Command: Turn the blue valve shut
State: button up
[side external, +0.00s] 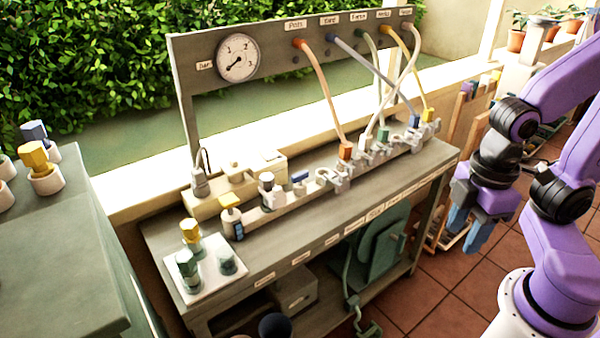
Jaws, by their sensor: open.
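A small blue handle (300,177), which looks like the blue valve, sits on the pale manifold (275,210) along the bench, between a dark-topped fitting and the clamps. It is too small to tell how far it is turned. A blue hose connector (414,121) stands farther right on the same row. My gripper (468,228) hangs at the right, beyond the bench's right end, with its blue fingers pointing down. It is open, with nothing seen between the fingers, and far from the blue handle.
The bench (285,258) carries a white tray (212,268) with several knobbed pieces at its left end. Coloured hoses run from the upright panel (265,60), which holds a gauge (237,58), down to the manifold. A green-grey counter (55,240) stands at the left.

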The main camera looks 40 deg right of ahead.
jog(key=w+a+r+n, duration=0.1)
jog(key=w+a+r, duration=0.15)
jog(key=w, duration=0.35)
jog(key=w+a+r, duration=0.1)
jog(key=w+a, duration=0.3)
jog(key=w, duration=0.2)
jog(key=n, duration=0.4)
send_over(300, 173)
notch_tip(300, 173, down, 2)
notch_tip(300, 173, down, 17)
jog(key=shift+f, duration=0.1)
grip_shut()
